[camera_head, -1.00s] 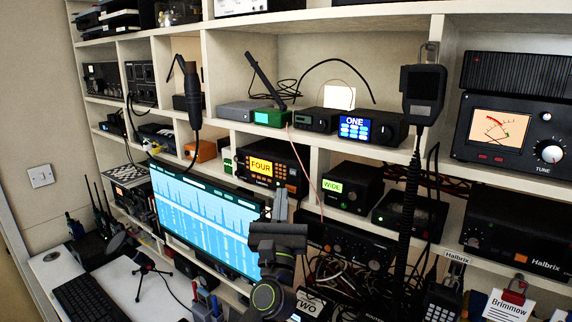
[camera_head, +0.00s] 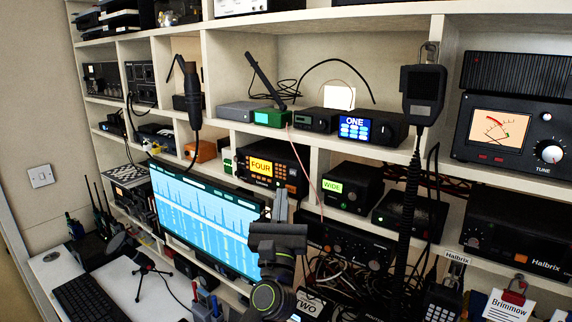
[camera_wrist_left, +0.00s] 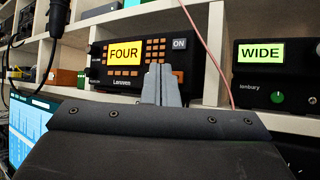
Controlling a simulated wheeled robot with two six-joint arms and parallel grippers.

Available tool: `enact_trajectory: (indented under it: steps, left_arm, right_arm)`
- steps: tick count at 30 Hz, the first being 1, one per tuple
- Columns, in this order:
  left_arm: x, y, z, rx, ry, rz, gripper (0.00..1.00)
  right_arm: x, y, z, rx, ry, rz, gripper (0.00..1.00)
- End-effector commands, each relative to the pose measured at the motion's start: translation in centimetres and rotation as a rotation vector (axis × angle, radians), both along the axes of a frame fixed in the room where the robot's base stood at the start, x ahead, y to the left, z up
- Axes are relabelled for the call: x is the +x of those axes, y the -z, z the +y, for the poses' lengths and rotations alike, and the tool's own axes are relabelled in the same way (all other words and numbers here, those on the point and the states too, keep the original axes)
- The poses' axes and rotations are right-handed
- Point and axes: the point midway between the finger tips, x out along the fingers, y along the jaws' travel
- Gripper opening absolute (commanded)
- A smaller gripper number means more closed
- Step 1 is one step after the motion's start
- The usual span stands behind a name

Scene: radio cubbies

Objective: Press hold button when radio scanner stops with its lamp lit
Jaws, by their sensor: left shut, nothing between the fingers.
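A black radio with a lit yellow display reading FOUR (camera_head: 262,168) and an orange keypad stands in a middle cubby. It also shows in the left wrist view (camera_wrist_left: 125,52), with a grey ON label at its upper right. My left gripper (camera_head: 281,203) is shut and empty, in front of and below this radio. In the left wrist view its fingertips (camera_wrist_left: 161,72) overlap the radio's lower front, hiding part of it. I cannot tell whether they touch it. I cannot make out which control is the hold button or a separate lit lamp. My right gripper is not in view.
A radio with a green WIDE display (camera_head: 344,190) sits to the right, and one with a blue ONE display (camera_head: 366,127) above. A monitor (camera_head: 205,222) stands left of my gripper. A hand microphone (camera_head: 423,92) hangs at right; loose cables (camera_head: 335,268) lie below.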

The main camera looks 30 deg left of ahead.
Motion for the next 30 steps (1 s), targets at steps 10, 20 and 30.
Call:
enact_trajectory:
  steps: [10, 20, 30]
  left_arm:
    - [0.0, 0.0, 0.0, 0.0, 0.0, 0.0, 0.0]
    - [0.34, -0.01, -0.04, 0.0, 0.0, -0.001, 0.0]
    - [0.89, -0.03, -0.07, 0.001, -0.001, 0.0, 0.0]
  right_arm:
    - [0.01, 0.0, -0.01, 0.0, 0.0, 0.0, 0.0]
    - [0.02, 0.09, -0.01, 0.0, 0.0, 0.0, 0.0]
    - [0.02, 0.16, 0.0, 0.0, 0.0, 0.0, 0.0]
